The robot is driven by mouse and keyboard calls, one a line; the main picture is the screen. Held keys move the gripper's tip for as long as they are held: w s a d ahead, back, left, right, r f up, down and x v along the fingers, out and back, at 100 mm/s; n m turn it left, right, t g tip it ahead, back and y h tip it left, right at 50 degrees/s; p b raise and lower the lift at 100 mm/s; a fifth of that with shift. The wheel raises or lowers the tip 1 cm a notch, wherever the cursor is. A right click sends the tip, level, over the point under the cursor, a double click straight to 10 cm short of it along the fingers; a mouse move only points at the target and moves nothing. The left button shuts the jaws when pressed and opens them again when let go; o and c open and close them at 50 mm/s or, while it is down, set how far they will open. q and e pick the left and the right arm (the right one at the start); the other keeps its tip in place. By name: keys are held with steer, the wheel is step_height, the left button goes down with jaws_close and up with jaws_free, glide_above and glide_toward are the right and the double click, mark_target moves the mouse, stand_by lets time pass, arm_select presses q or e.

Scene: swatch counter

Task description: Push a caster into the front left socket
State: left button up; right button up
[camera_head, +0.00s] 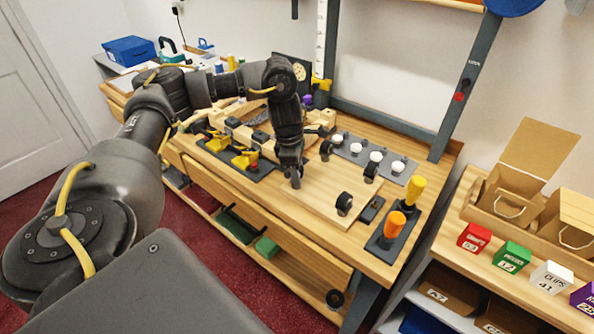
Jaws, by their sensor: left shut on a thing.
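A pale wooden board (325,195) lies flat on the workbench. Three black-wheeled casters stand on it: one at its back left (326,150), one at its back right (370,171) and one at its front right (344,204). My left gripper (295,178) points down over the board's front left corner. It is shut on a small dark thing, probably a caster, mostly hidden by the fingers. The front left socket is hidden beneath the gripper, so I cannot tell whether the held thing is in it. My right gripper is out of view.
Yellow toggle clamps (243,159) stand left of the board. A grey strip with several white round pieces (376,156) lies behind it. A holder with yellow and orange handles (397,222) stands at the right. Cartons and small coloured boxes (511,257) fill the right-hand shelf.

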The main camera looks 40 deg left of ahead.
arm_select(q)
steer(key=shift+f, duration=0.25)
steer(key=o, duration=1.3)
steer(key=shift+o, duration=0.2)
steer(key=shift+r, duration=0.15)
step_height(320, 180, up, 6)
steer(key=p, duration=0.6)
